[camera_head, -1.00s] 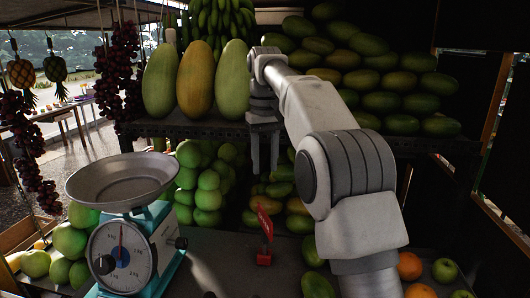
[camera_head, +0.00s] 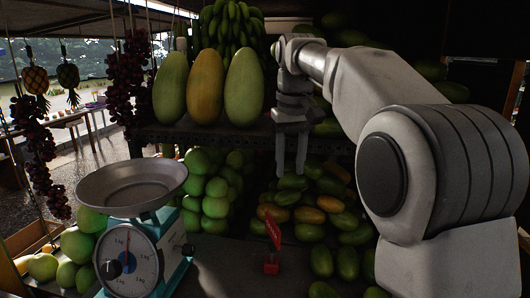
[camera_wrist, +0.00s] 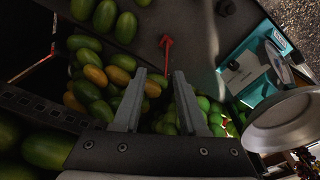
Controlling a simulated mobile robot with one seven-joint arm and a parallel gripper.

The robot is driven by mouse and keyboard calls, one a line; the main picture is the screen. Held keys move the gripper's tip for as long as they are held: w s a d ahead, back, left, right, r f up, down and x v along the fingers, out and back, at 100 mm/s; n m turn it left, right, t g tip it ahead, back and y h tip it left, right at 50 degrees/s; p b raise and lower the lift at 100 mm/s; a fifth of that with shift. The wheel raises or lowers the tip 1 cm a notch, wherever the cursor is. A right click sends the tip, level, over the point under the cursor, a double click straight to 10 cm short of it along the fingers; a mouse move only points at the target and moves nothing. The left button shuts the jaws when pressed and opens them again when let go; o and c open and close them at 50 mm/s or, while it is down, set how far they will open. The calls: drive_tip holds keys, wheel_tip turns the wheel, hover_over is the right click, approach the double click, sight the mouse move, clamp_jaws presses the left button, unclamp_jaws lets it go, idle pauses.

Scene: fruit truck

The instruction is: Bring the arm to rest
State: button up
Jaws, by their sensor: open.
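My gripper (camera_head: 292,152) hangs pointing down in front of the upper shelf's edge, above the heap of small mangoes. Its two grey fingers are apart with nothing between them. In the wrist view the open fingers (camera_wrist: 158,82) reach over the green and orange mangoes (camera_wrist: 95,75), with green fruit beyond the right finger. My arm bends in from the right and hides much of the right side of the stall.
A teal scale (camera_head: 142,250) with a metal pan (camera_head: 132,185) stands front left. Three large papayas (camera_head: 205,88) stand on the upper shelf (camera_head: 215,133), close left of my gripper. Grapes (camera_head: 127,80) hang at left.

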drive_tip(key=s+d+f+m+t+b, duration=0.1)
drive_tip(key=s+d+f, duration=0.1)
drive_tip(key=s+f, duration=0.3)
drive_tip(key=s+d+f+m+t+b, duration=0.1)
drive_tip(key=s+f, duration=0.4)
drive_tip(key=s, duration=0.8)
drive_tip(key=s+d+f+m+t+b, duration=0.1)
drive_tip(key=s+d+f+t+b, duration=0.1)
drive_tip(key=s+d+f, duration=0.3)
drive_tip(key=s+f, duration=0.1)
drive_tip(key=s, duration=0.3)
drive_tip(key=shift+s+d, duration=0.2)
drive_tip(key=shift+s, duration=0.05)
drive_tip(key=shift+f, duration=0.1)
